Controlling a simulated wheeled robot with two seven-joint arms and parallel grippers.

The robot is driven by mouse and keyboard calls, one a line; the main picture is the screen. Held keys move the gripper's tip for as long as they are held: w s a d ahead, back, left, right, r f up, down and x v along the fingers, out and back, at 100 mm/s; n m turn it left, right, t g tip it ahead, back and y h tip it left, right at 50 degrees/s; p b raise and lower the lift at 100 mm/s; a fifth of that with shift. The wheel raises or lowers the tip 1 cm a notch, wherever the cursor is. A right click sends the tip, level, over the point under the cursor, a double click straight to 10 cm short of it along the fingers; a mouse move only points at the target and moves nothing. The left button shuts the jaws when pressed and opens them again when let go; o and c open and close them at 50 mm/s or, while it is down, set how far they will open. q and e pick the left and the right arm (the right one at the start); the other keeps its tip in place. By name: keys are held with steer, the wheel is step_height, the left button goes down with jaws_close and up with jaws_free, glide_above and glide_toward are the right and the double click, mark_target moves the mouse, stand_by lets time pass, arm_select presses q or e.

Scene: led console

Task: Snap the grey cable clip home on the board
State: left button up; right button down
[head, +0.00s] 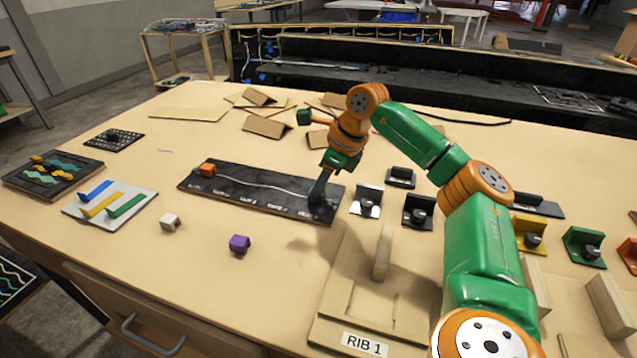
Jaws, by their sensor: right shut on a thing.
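The long black board (240,192) lies in the middle of the table with a pale cable running along it. An orange clip (207,169) sits at its left end. My right gripper (318,196) points down at the board's right end, its dark fingers shut. The grey cable clip is mostly hidden between the fingers, low at the board. I cannot tell whether it is seated. My left gripper is out of view.
A white clip (170,222) and a purple clip (240,244) lie loose in front of the board. The wooden RIB 1 fixture (330,310) stands front right. Black and coloured brackets (418,211) fill the right side. Cardboard pieces (267,127) lie behind the board.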

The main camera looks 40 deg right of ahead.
steer(key=shift+f, duration=0.1)
stand_by(0.3)
steer(key=c, duration=0.6)
jaws_free()
steer(key=v, duration=0.7)
steer(key=shift+p, duration=0.3)
